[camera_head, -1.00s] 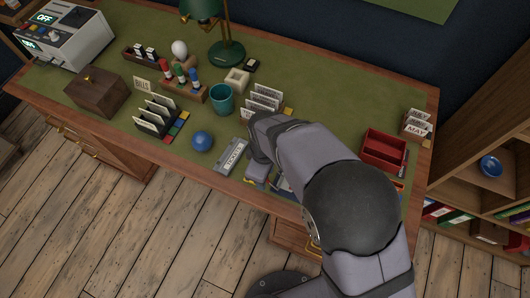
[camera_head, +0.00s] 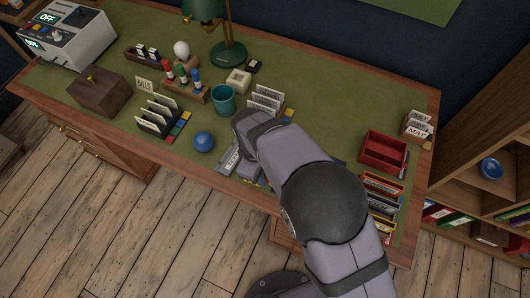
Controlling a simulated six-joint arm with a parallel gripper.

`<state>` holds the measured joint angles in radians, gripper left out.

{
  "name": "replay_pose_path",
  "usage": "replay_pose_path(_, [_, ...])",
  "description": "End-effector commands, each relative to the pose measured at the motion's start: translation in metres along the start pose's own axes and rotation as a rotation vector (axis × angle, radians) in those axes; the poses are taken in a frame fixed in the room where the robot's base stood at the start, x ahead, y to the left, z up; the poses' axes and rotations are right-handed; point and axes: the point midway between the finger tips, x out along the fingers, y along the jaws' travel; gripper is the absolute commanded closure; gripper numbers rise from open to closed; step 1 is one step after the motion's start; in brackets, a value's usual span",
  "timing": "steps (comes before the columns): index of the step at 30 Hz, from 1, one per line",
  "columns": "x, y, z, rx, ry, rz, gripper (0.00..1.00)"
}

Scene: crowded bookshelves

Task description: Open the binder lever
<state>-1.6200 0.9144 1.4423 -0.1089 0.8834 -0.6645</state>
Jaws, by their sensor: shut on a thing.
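A grey binder (camera_head: 229,157) lies flat near the front edge of the desk, left of my arm's end. My arm covers its right part and most of its label. My gripper (camera_head: 246,169) is low over the binder's right side, mostly hidden under my wrist. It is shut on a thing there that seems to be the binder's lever. The lever and the fingertips are too covered to see clearly.
A blue ball (camera_head: 204,142) lies just left of the binder. A teal cup (camera_head: 222,99) and a card holder (camera_head: 266,101) stand behind. A red tray (camera_head: 384,152) and several binders (camera_head: 381,209) are at the right. The green middle back is clear.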

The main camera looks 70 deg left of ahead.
Motion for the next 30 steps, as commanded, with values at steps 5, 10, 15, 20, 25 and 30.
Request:
replay_pose_path(5, [0.0, 0.0, -0.001, 0.002, -0.007, 0.001, 1.0])
replay_pose_path(10, [0.0, 0.0, -0.001, 0.002, -0.007, 0.001, 0.79])
replay_pose_path(15, [0.0, 0.0, -0.001, 0.002, -0.006, 0.001, 0.65])
replay_pose_path(20, [0.0, 0.0, -0.001, 0.001, -0.006, 0.001, 0.65])
replay_pose_path(25, [-0.006, 0.001, -0.002, 0.002, -0.004, 0.003, 0.65])
replay_pose_path(30, [-0.026, 0.001, -0.002, 0.001, -0.003, 0.005, 0.65])
